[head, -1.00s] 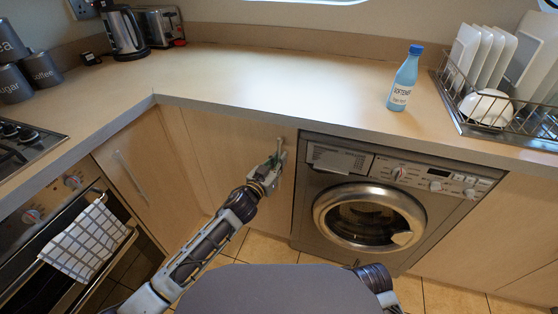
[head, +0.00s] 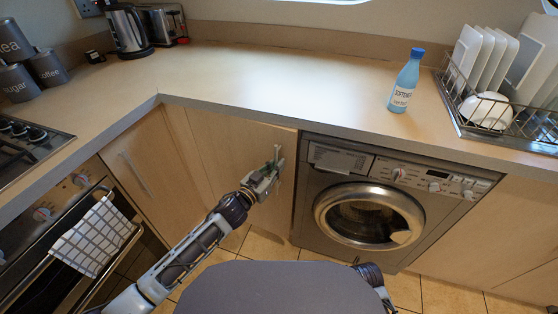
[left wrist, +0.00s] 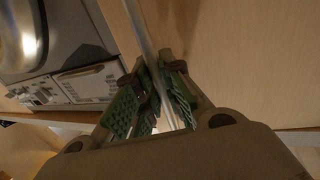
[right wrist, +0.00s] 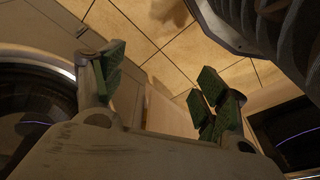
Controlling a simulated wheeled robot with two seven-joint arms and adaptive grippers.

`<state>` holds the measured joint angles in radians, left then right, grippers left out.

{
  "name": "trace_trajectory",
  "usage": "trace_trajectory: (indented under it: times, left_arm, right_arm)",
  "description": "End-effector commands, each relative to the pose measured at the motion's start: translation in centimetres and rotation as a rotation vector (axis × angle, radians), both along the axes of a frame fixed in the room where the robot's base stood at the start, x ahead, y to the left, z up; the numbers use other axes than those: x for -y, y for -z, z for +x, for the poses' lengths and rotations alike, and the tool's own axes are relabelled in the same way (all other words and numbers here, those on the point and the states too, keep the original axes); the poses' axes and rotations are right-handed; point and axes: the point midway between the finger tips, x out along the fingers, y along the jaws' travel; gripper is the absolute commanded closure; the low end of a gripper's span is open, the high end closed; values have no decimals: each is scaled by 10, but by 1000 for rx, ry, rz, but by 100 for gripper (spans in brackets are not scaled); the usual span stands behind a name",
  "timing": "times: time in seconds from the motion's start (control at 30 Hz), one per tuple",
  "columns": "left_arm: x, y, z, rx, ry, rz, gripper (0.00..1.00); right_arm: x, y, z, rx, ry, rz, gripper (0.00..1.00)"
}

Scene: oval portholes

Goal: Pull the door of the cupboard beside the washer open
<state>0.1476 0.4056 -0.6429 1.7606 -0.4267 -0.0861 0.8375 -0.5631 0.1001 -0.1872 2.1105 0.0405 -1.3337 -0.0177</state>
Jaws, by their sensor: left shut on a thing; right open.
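The pale wood cupboard door (head: 235,150) is left of the washer (head: 390,190), under the worktop. It looks slightly ajar, its washer-side edge standing a little out. My left gripper (head: 274,165) is at that edge, near the top. In the left wrist view its green-padded fingers (left wrist: 160,95) are shut on the upright metal bar handle (left wrist: 146,38). The cupboard's inside is hidden. My right gripper (right wrist: 155,85) is open and empty, low in front of the washer; its fingers are out of the head view.
An oven (head: 75,225) with a checked towel (head: 91,237) on its rail stands left of the corner. Another cupboard door (head: 140,165) adjoins it. A softener bottle (head: 405,82) and dish rack (head: 480,130) are on the worktop. Tiled floor (head: 262,245) shows below.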

Motion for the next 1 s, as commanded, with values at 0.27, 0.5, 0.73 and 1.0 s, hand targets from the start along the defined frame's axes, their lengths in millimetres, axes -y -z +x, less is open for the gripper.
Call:
trace_trajectory:
  times: [0.27,0.5,0.73,1.0]
  left_arm:
    - [-12,-1,-20,-2,57,0,100]
    - [-22,-2,-36,-1,105,1,100]
    - [-33,-2,-50,0,151,1,100]
    - [-47,-1,-67,-1,205,2,100]
  right_arm:
    - [4,16,-6,-36,3,-17,27]
    - [9,37,-10,-54,5,-30,27]
    - [15,68,-10,-39,12,-38,27]
    - [23,100,-14,-23,17,-47,27]
